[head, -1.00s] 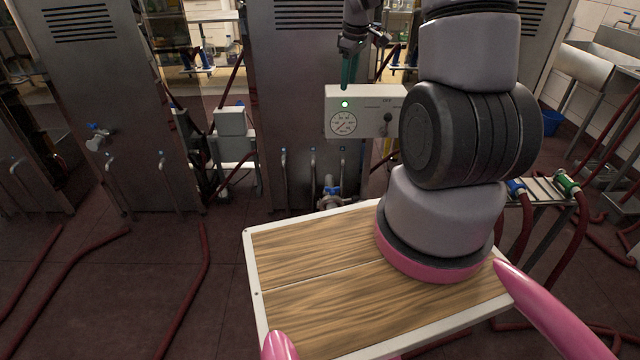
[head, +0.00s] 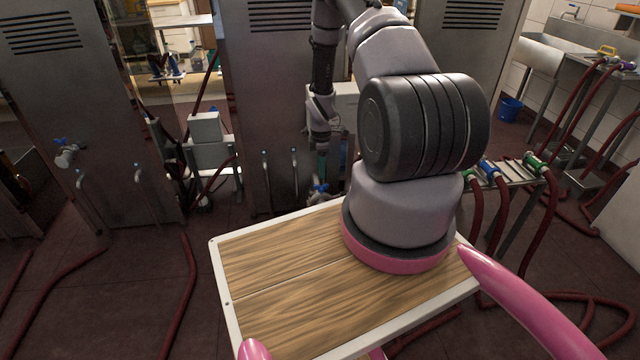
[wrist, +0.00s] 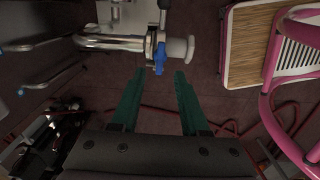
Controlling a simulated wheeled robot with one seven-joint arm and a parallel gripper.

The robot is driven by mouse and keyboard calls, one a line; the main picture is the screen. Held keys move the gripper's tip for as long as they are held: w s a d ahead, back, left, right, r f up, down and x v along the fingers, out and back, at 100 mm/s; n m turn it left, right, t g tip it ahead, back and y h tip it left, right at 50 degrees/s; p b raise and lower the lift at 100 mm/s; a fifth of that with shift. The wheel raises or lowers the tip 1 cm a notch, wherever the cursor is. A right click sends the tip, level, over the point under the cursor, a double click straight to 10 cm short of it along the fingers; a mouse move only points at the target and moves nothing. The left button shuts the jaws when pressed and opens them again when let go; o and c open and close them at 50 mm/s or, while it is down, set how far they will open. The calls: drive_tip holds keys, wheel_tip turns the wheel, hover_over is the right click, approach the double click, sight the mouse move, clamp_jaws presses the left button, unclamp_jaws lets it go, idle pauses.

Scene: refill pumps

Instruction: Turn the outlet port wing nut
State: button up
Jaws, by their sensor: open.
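The outlet port is a metal pipe (wrist: 112,42) that comes in from the left in the wrist view and ends in a pale round end piece (wrist: 180,50). A blue wing nut (wrist: 160,60) sits on it, and it also shows low on the middle cabinet in the head view (head: 320,188). My gripper (wrist: 159,75) is open and empty, with its green fingers pointing at the port. The wing nut lies just past the fingertips, in line with the gap between them. In the head view my gripper (head: 322,168) hangs just above the nut and partly hides the port.
Another cabinet's port with a blue handle (head: 66,152) is at the left. Red hoses (head: 185,290) lie on the floor. A hose rack (head: 510,172) stands at the right.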

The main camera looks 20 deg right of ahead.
sight(321, 189)
wheel_tip(321, 189, down, 7)
drive_tip(key=shift+r, duration=0.1)
idle(0.3)
clamp_jaws()
